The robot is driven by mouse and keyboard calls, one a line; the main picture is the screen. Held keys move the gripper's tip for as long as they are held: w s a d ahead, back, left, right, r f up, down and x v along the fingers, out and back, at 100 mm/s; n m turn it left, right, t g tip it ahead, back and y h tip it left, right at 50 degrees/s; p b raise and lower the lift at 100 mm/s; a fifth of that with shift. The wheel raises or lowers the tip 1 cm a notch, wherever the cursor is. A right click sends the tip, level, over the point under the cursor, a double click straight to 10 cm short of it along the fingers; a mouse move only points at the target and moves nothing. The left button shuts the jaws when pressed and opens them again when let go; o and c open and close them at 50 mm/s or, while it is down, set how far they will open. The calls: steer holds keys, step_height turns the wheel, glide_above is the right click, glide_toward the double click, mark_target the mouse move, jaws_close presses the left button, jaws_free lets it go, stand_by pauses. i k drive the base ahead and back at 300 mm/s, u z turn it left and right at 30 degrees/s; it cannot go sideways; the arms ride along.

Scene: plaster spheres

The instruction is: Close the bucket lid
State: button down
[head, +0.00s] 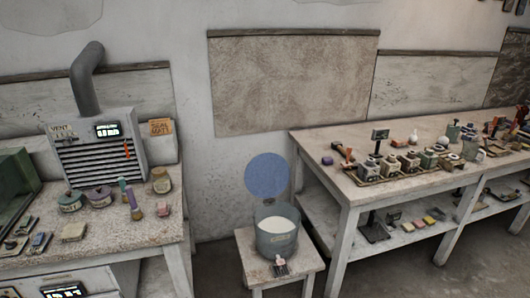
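A grey-green bucket (278,238) stands on a small pale stool (249,262) between the two workbenches. Its round blue lid (266,175) is open, standing upright behind the bucket's back rim. White material (276,226) shows inside the open top. A small dark item with a pale, pinkish part (280,266) lies on the stool in front of the bucket. My gripper is not in this view.
The left workbench (120,228) holds a vent unit (98,160) and several jars. The right workbench (345,188) is crowded with small pots and tools. Its corner and leg stand close to the stool's right side. Bare floor (395,272) shows at the lower right.

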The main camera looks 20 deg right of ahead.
mark_target(267, 174)
steer(key=i, duration=0.9)
